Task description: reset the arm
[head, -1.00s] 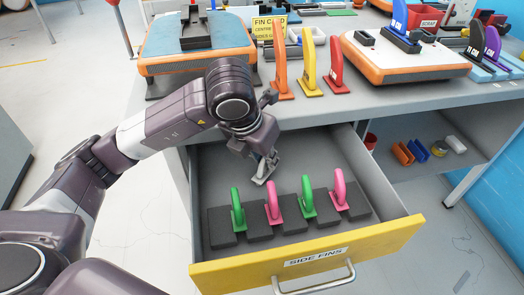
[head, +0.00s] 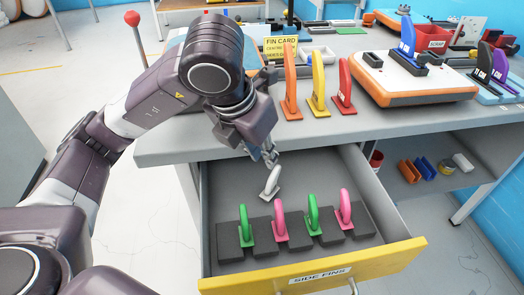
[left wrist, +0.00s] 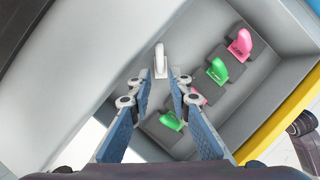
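My left gripper (head: 268,156) hangs over the back part of the open drawer (head: 213,190). Its fingers are apart and empty, and they also show in the left wrist view (left wrist: 161,76). A light grey fin (head: 271,182) stands on the drawer floor just below the fingertips. In the left wrist view the grey fin (left wrist: 160,62) stands beyond the gap between the fingers, apart from them. My right gripper is in neither view.
Several green and pink fins (head: 280,221) stand in dark foam blocks at the drawer's front. Orange, yellow (head: 318,88) and red fins stand on the bench top near its edge, close to my left arm. A white and orange board (head: 420,90) lies to their right.

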